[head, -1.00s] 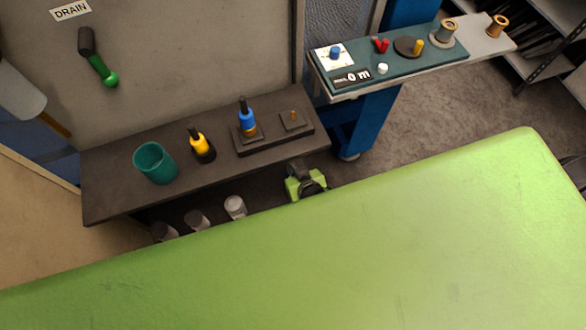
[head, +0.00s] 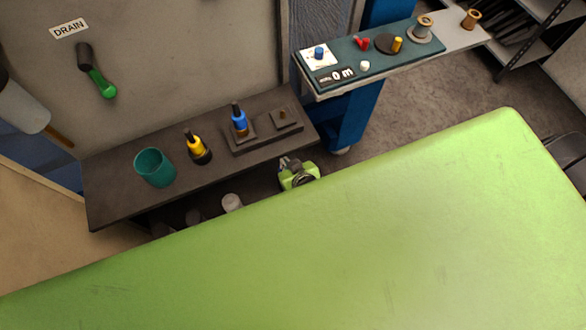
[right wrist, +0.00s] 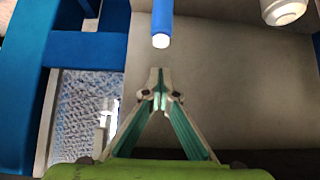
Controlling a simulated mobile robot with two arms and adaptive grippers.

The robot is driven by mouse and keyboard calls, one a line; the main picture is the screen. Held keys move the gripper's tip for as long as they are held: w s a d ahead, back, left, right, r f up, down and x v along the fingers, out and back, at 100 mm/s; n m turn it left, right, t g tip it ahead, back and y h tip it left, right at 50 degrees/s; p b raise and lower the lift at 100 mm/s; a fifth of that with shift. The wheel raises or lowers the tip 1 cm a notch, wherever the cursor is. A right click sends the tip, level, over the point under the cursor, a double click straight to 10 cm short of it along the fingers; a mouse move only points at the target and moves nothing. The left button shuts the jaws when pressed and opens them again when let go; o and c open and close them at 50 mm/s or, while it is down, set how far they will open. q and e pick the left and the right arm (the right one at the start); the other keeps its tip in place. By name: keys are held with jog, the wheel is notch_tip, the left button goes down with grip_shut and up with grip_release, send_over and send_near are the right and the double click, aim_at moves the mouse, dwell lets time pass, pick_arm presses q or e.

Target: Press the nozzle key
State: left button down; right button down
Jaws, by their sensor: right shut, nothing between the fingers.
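A teal control panel (head: 385,55) at the upper right carries a blue knob (head: 319,53) on a white plate, a red control (head: 361,43), a yellow one (head: 397,44) and a white button (head: 365,65). I cannot tell which part is the nozzle key. My right gripper (head: 285,162) is low beside the dark shelf's right end, below the panel and apart from it. In the right wrist view its fingertips (right wrist: 160,77) are together and empty. A blue rod (right wrist: 161,20) with a white end lies just beyond them. My left gripper is not in view.
The dark shelf (head: 115,203) holds a teal cup (head: 155,167), a yellow-handled tool (head: 197,147) and a blue-handled tool (head: 239,119) on a block. A green lever (head: 100,80) hangs under the DRAIN sign (head: 69,28). Open floor (head: 420,105) lies right of the panel's blue post.

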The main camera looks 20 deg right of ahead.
jog(key=v, duration=0.8)
jog(key=shift+r, duration=0.15)
jog(key=shift+s, duration=0.1)
